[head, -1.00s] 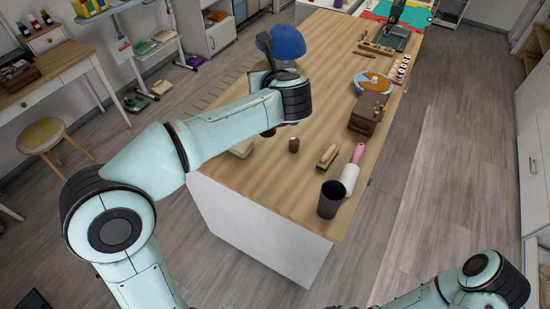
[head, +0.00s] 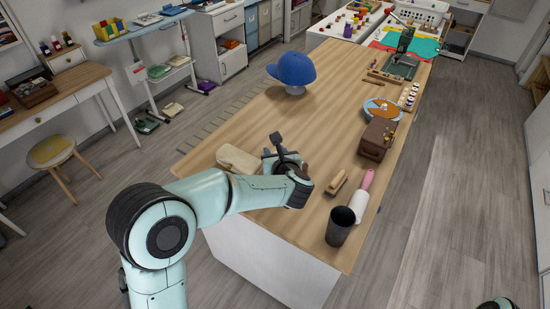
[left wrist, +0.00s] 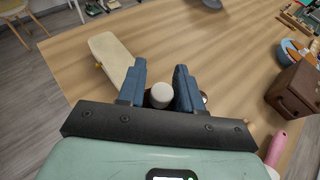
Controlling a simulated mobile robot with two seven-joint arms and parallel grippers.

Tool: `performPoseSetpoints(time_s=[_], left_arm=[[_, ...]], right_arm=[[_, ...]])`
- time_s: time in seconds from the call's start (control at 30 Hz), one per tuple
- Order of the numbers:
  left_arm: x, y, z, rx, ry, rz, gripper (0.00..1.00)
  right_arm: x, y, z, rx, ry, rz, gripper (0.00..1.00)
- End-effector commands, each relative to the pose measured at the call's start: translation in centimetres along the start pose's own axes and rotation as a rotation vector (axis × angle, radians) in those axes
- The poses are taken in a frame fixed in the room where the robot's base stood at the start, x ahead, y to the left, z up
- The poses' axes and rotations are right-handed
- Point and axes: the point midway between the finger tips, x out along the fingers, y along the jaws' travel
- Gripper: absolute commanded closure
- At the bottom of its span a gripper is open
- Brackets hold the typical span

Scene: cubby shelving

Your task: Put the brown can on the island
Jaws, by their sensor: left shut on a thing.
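The island (head: 325,120) is the long wood-topped counter with white sides; its top also shows in the left wrist view (left wrist: 215,45). My left gripper (head: 284,160) is low over its near left part. In the left wrist view the gripper (left wrist: 160,82) is shut on the brown can (left wrist: 160,97), which shows a pale round top between the fingers. Its lower part is hidden, so I cannot tell whether it touches the island top. Another small brown item (head: 306,169) stands just right of the gripper. My right gripper is out of view.
A beige block-like item (head: 237,159) lies left of the gripper. A brush (head: 337,183), a pink-handled roller (head: 361,200) and a dark cup (head: 340,226) are to the right. A blue cap (head: 292,70) stands farther back. The middle of the island is clear.

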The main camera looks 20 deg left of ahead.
Motion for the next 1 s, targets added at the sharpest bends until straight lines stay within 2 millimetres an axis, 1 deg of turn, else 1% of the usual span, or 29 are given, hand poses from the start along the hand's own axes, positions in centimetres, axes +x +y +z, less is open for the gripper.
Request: performPoseSetpoints(time_s=[0.03, 0.13, 0.4, 0.57, 0.6, 0.63, 0.67, 0.9, 1.0], left_arm=[[0.3, 0.0, -0.7, 0.003, 0.000, 0.000, 1.00], [0.6, -0.1, -1.4, 0.001, -0.001, -0.001, 1.00], [0.6, -0.1, -1.4, -0.001, -0.002, -0.002, 1.00], [0.7, 0.0, -1.8, -0.001, -0.001, -0.001, 1.00], [0.7, -0.1, -1.7, 0.000, 0.000, -0.001, 0.52], [0.7, -0.1, -1.7, 0.000, 0.000, -0.001, 0.42], [0.7, -0.1, -1.7, 0.000, 0.000, -0.001, 0.40], [0.7, -0.1, -1.6, 0.000, -0.001, -0.001, 0.40], [0.6, -0.1, -1.4, 0.000, -0.001, -0.002, 0.40]], right_arm=[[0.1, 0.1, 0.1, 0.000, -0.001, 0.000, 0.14], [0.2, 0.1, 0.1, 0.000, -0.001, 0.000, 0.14], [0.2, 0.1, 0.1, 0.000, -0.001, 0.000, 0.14], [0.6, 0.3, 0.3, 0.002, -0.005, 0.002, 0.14], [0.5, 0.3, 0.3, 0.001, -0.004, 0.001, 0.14], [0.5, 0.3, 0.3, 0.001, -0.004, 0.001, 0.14], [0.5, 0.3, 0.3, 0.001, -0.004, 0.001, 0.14], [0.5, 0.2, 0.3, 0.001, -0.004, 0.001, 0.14], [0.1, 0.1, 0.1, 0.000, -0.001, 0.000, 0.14]])
